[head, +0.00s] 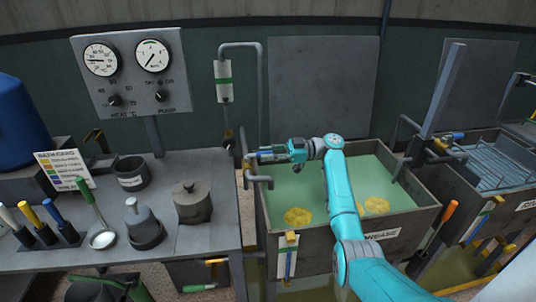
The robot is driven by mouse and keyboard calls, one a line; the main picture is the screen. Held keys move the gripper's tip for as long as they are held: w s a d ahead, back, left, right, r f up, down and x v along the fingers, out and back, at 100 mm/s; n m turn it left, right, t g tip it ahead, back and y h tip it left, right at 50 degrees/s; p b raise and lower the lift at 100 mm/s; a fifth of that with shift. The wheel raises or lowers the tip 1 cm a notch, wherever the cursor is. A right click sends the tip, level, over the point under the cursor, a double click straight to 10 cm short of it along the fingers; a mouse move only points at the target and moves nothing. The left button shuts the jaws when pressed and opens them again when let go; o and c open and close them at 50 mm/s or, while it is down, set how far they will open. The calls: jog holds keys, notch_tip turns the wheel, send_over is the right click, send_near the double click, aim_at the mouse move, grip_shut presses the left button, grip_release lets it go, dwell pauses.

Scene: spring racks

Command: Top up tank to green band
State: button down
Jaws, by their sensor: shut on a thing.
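The tank (340,240) marked "...REASE" stands at centre right, holding pale green liquid (345,185) with two yellow lumps in it. A narrow gauge (290,262) with a yellow top and a blue strip is on its front; its green band is not clear to me. A grey fill pipe with a tap (259,181) is at the tank's back left corner. My gripper (258,156) reaches over that corner and is shut on what looks like the tap's handle, mostly hidden by the fingers. Whether water runs from the spout cannot be told.
A bench (190,240) at left holds a ladle (102,238), pots and coloured-handled tools. A gauge panel (130,70) stands behind it. A white box with a green band (223,80) hangs on the wall. A rinse tank (480,215) stands at right.

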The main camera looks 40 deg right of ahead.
jog(key=c, duration=1)
grip_release()
jog(key=shift+w+f, duration=0.1)
jog(key=v, duration=1.2)
